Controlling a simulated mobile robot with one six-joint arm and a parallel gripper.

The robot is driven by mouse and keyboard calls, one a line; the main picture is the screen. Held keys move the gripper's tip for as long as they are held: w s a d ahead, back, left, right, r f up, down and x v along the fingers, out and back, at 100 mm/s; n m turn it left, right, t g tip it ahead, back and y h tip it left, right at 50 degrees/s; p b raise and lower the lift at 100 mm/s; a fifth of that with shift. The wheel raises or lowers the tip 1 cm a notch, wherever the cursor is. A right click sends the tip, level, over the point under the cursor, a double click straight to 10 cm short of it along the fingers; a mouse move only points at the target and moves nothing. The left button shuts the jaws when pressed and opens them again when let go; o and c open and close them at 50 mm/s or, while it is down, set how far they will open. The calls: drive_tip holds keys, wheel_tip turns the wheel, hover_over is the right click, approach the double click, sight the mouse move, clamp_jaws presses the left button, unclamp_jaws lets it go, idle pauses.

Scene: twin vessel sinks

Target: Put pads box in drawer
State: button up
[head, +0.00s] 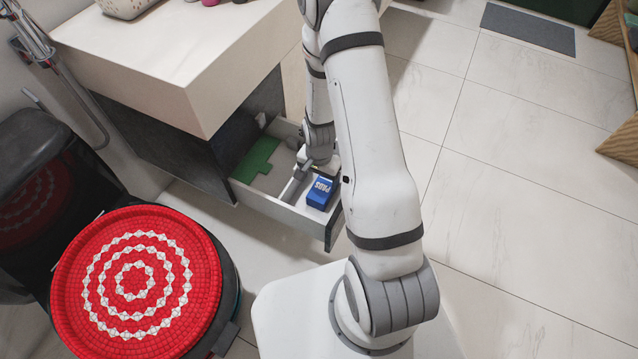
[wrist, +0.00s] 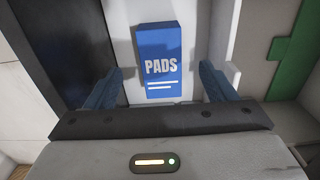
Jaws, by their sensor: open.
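The pads box (head: 319,193) is blue with white "PADS" lettering. It is inside the pulled-out drawer (head: 278,208), in the compartment near the drawer's right end in the head view. In the wrist view the pads box (wrist: 160,48) lies centred between my two fingers, with a gap on each side. My gripper (wrist: 162,70) is open and empty, pointing down into the drawer. In the head view my gripper (head: 311,170) is just behind the box, and its fingertips are partly hidden. I cannot tell whether the box touches the drawer floor everywhere.
A green piece (head: 258,158) lies in the drawer's left part, beyond a white divider (wrist: 235,45). The pale countertop (head: 185,55) overhangs the cabinet. A red patterned round seat or lid (head: 90,235) stands at the lower left. The tiled floor (head: 530,170) at right is clear.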

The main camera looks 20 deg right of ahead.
drive_tip(key=s+a+r+n, duration=0.1)
drive_tip(key=s+r+n, duration=0.1)
drive_tip(key=r, duration=0.9)
drive_tip(key=s+r+n, duration=0.2)
drive_tip(key=r+n, duration=0.1)
drive_tip(key=r, duration=0.7)
drive_tip(key=s+a+r+n+t, duration=0.1)
drive_tip(key=s+r+n, duration=0.3)
drive_tip(key=s+r, duration=0.6)
drive_tip(key=shift+s+a+r, duration=0.2)
drive_tip(key=shift+r, duration=0.65)
